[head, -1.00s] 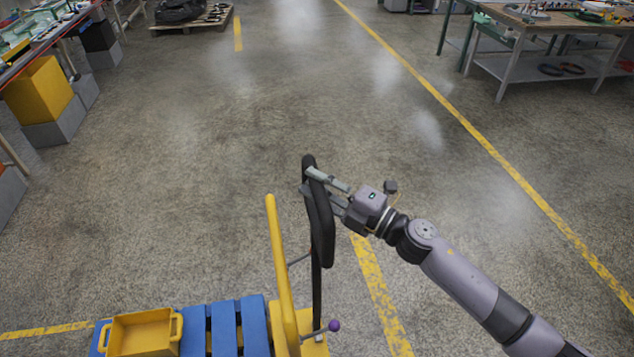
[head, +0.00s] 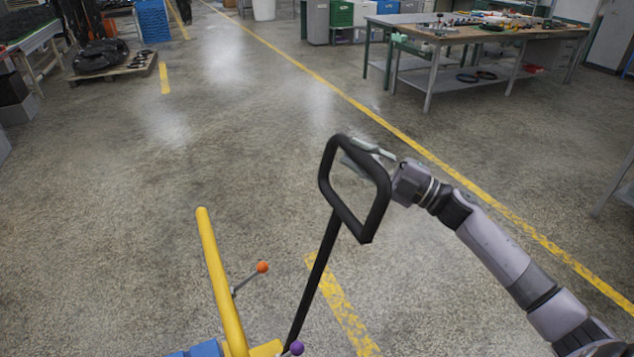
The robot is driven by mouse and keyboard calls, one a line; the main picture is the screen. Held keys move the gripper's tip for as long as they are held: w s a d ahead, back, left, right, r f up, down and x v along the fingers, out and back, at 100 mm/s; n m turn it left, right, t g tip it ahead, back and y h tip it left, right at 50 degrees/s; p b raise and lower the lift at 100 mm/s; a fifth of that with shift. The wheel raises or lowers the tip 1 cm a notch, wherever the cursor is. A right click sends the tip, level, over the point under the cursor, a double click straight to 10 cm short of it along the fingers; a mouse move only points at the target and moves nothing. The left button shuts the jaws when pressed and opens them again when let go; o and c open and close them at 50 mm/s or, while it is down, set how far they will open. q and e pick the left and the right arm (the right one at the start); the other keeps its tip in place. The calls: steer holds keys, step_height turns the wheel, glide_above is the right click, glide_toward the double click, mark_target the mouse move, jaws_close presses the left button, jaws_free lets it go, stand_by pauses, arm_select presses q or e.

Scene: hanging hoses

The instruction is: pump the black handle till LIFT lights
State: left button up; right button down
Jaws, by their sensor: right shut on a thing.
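The black handle (head: 326,250) is a loop on a long shaft, leaning up and to the right from the yellow cart at the bottom of the head view. My right gripper (head: 368,155) is shut on the upper right part of the handle's loop. Its fingers are partly hidden by the loop. A yellow bar (head: 219,280) stands left of the handle. A lever with an orange knob (head: 262,267) and one with a purple knob (head: 296,348) are near the handle's foot. I see no LIFT light. My left gripper is not in view.
A workbench (head: 480,35) with tools stands at the back right. A pallet (head: 118,68) with a black bundle lies at the back left. The concrete floor around the handle is clear, with yellow lines painted on it.

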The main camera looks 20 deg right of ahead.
arm_select(q)
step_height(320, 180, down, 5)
steer(key=b, duration=0.4)
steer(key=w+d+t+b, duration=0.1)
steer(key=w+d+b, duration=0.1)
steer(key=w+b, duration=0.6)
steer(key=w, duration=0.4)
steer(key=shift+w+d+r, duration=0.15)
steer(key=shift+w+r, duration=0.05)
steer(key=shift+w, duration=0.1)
arm_select(e)
steer(key=d+f, duration=0.4)
steer(key=d, duration=0.5)
steer(key=d+f+m+t, duration=0.1)
steer(key=d+f, duration=0.3)
steer(key=d, duration=0.4)
steer(key=shift+d+f, duration=0.25)
steer(key=shift+d, duration=0.1)
